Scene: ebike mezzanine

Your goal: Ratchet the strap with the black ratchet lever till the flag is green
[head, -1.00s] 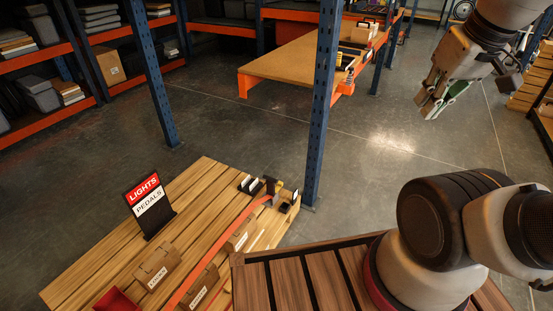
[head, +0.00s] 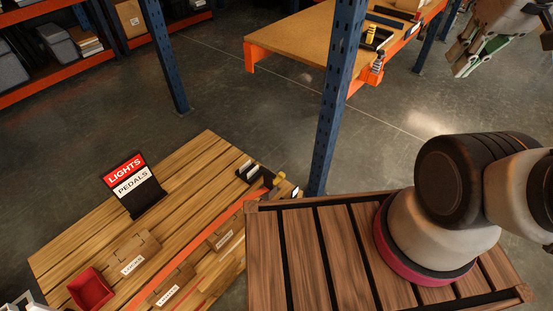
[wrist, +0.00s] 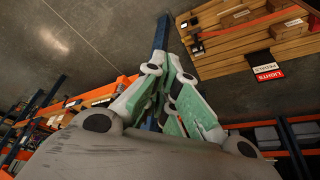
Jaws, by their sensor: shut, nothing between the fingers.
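An orange strap (head: 205,252) runs across the slatted wooden pallet (head: 190,170) toward its far right corner. It also shows in the wrist view (wrist: 262,22), at upper right. My gripper (head: 463,70), grey with green finger pads, is at the top right of the head view, over the floor and well apart from the strap. Its fingers are shut and empty.
A LIGHTS/PEDALS sign (head: 133,186), cartons (head: 134,252) and a red bin (head: 92,289) stand on the pallet. A blue post (head: 337,95) rises behind its right corner. An orange-framed workbench (head: 300,50) stands behind. Open floor lies between.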

